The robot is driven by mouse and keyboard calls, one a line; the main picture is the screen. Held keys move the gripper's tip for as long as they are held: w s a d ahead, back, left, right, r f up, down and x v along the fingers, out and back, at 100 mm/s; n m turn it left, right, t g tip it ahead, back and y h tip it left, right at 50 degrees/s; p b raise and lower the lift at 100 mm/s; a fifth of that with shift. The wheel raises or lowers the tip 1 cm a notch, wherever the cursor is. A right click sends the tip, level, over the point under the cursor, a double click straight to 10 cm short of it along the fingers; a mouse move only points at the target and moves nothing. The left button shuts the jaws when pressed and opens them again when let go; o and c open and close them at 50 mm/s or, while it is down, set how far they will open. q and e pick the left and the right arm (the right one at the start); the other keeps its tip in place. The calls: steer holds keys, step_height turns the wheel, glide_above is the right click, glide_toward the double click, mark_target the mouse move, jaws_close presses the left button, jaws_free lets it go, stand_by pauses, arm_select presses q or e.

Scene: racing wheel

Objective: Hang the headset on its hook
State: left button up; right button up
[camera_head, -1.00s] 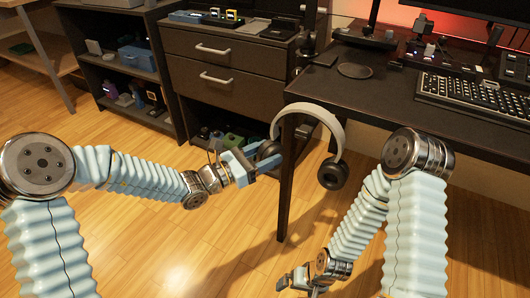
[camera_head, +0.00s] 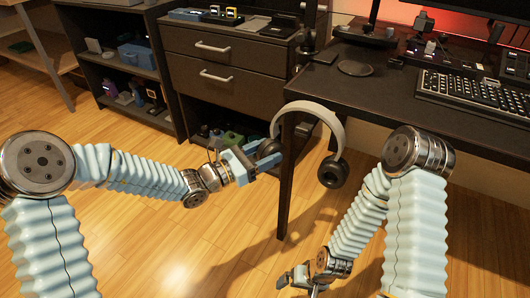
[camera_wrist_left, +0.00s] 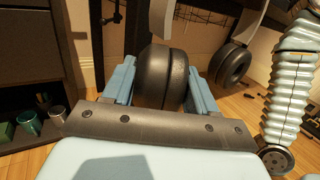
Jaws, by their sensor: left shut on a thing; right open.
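The headset has a pale grey headband (camera_head: 318,109) and dark ear cups. In the head view it hangs upright in the air, headband on top, in front of the desk's left front corner. My left gripper (camera_head: 262,158) is shut on its left ear cup, which shows between the blue fingers in the left wrist view (camera_wrist_left: 162,75). The other ear cup (camera_head: 333,172) hangs free, and shows at the right in the wrist view (camera_wrist_left: 234,65). My right gripper (camera_head: 300,280) is open and empty, low at the bottom of the head view. I cannot make out the hook.
The dark desk (camera_head: 390,98) carries a keyboard (camera_head: 475,94) and a round stand base (camera_head: 355,68). A drawer cabinet (camera_head: 225,100) is at the back left. The wooden floor (camera_head: 160,240) between my arms is clear.

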arm_select(q)
steer(key=shift+f+b, duration=1.1)
steer(key=shift+f, duration=0.25)
stand_by(0.5)
steer(key=o, duration=1.4)
steer(key=v, duration=1.4)
steer(key=shift+d+p, duration=0.1)
steer(key=shift+p, duration=0.25)
